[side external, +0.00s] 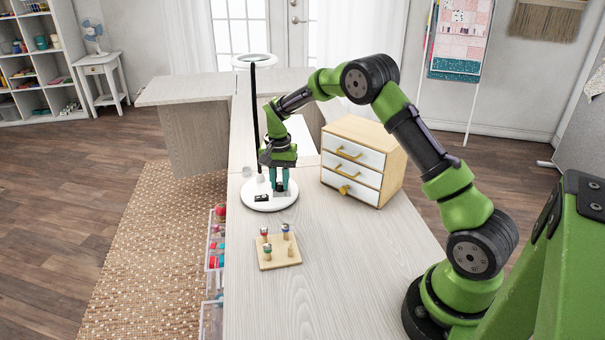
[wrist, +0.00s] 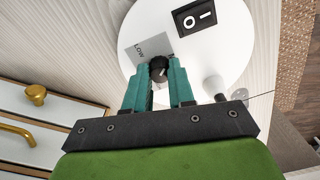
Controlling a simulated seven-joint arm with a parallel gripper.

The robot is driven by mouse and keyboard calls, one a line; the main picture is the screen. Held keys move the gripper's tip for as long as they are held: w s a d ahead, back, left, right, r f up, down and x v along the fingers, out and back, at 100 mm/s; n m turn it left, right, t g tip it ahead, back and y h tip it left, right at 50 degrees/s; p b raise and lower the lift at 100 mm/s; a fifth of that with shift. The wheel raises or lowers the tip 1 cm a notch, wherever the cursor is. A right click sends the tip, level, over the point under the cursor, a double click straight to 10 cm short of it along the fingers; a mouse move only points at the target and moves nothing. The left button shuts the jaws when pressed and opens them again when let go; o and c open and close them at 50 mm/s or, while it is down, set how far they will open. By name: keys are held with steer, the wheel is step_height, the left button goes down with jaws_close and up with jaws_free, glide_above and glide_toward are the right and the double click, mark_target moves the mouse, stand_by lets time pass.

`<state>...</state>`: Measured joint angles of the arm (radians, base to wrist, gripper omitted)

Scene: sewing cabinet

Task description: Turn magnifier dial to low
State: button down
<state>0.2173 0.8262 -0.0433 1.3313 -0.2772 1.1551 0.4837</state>
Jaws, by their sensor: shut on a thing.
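The magnifier lamp stands on a round white base (side external: 284,203), with a black pole (side external: 255,115) and a ring-shaped head (side external: 254,60). In the wrist view, the black dial (wrist: 158,66) sits on a grey label plate (wrist: 141,50) that reads LOW on one side. A black rocker switch (wrist: 195,17) marked O and I is beside it on the base. My gripper (wrist: 158,74) has its teal fingers around the dial, shut on it. In the side view, the gripper (side external: 279,189) points down at the base and hides the dial.
A small drawer cabinet (side external: 363,130) with yellow handles stands right of the lamp. A wooden board (side external: 279,264) holding several spools is in front of it. Bare table (side external: 345,270) lies to the right of the board.

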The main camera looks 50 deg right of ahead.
mark_target(280, 184)
steer(key=n, duration=1.2)
steer(key=shift+n, duration=0.3)
stand_by(0.4)
steer(key=c, duration=1)
jaws_free()
steer(key=shift+o, duration=0.2)
steer(key=shift+r, duration=0.1)
step_height(280, 184, up, 17)
